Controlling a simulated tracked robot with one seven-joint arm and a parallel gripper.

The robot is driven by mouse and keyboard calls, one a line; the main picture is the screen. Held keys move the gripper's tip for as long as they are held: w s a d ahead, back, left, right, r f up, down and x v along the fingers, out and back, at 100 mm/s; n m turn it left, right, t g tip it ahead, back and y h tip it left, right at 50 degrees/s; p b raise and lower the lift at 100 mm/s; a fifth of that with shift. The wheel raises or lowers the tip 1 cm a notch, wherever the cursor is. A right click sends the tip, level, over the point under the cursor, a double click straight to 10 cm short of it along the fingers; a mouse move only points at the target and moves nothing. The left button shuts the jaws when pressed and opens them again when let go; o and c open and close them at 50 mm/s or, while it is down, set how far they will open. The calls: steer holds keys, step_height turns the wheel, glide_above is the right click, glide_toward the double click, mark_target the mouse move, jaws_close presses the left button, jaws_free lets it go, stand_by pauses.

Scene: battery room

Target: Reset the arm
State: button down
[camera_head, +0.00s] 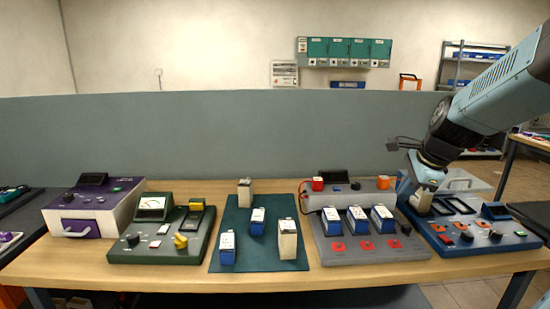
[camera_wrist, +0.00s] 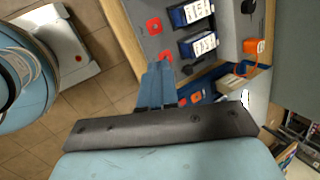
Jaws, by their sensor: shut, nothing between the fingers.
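My arm reaches in from the right of the head view. My gripper (camera_head: 421,203) points down over the left part of the blue device (camera_head: 478,237) at the right end of the bench. Whether its tips touch that device cannot be told. In the wrist view my gripper (camera_wrist: 158,66) shows as two blue fingers pressed together with nothing between them. Beside them lie the grey charger (camera_wrist: 158,45) with blue batteries and part of the blue device (camera_wrist: 207,83).
The wooden bench (camera_head: 190,284) also carries a purple device (camera_head: 98,209), a green meter device (camera_head: 160,240), a dark green mat (camera_head: 262,260) with blue and white batteries, and the grey charger (camera_head: 370,247). A grey partition (camera_head: 230,135) stands behind. Several batteries stand upright left of my gripper.

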steer(key=s+a+r+n+h, duration=0.15)
steer(key=s+a+n, duration=0.25)
steer(key=s+n, duration=0.5)
steer(key=s+a+r+n, duration=0.35)
steer(key=s+n, duration=0.35)
steer(key=n, duration=0.3)
steer(key=w+d+f+m, duration=0.3)
steer(key=w+m, duration=0.3)
steer(key=m, duration=0.3)
steer(key=w+d+f+m, duration=0.2)
steer(key=w+d+m, duration=0.2)
steer(key=w+m, duration=0.3)
steer(key=w+d+f+m, duration=0.3)
steer(key=d+f+m, duration=0.3)
steer(key=m, duration=0.4)
steer(key=w+d+f+m, duration=0.4)
steer(key=d+m, duration=0.3)
steer(key=m, duration=0.2)
steer(key=shift+g, duration=0.3)
steer(key=x, duration=0.9)
steer(key=shift+f, duration=0.4)
steer(key=shift+w+f, duration=0.1)
steer(key=shift+w, duration=1.95)
